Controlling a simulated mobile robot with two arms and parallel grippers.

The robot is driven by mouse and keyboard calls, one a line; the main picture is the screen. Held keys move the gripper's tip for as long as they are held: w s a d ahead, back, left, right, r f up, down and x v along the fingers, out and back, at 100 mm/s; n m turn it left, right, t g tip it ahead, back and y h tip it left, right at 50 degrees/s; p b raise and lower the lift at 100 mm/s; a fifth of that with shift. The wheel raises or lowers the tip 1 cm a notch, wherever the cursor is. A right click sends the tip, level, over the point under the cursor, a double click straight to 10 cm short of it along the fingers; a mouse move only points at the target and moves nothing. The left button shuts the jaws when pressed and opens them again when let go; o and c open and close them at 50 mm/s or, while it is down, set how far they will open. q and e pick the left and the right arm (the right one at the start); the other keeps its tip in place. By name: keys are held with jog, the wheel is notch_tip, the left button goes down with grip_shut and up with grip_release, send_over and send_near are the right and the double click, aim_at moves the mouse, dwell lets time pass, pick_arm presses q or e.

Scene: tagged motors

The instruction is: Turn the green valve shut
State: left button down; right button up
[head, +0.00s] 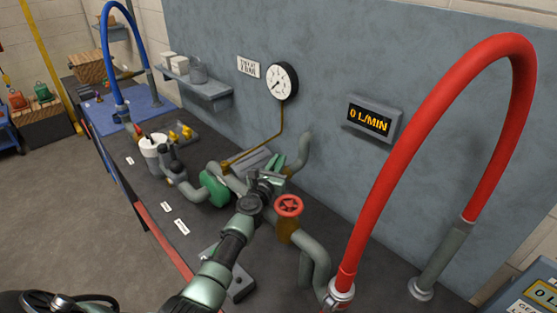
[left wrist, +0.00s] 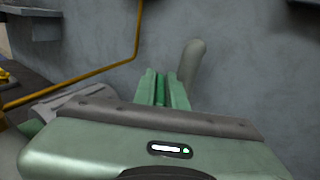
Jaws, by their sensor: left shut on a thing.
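My left gripper (head: 277,168) reaches over the bench to the pipework in front of the grey wall. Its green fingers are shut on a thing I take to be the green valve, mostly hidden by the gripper. A bit of brass shows beside the fingers. In the left wrist view, the fingers of my left gripper (left wrist: 163,90) are close together, with a narrow darker green strip between them. How far the valve is turned cannot be seen. The flow display (head: 369,120) reads 0 L/MIN. My right gripper is not in view.
A red valve wheel (head: 289,206) on a brass body stands close right of my gripper. A large red hose (head: 440,120) arches at the right. A green rounded body (head: 215,190) sits left. A round gauge (head: 282,81) is on the wall.

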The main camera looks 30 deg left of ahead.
pick_arm(q)
jog(key=shift+n+y, duration=0.3)
jog(key=shift+y, duration=0.1)
jog(key=c, duration=1.5)
grip_release()
jog(key=shift+o, duration=0.2)
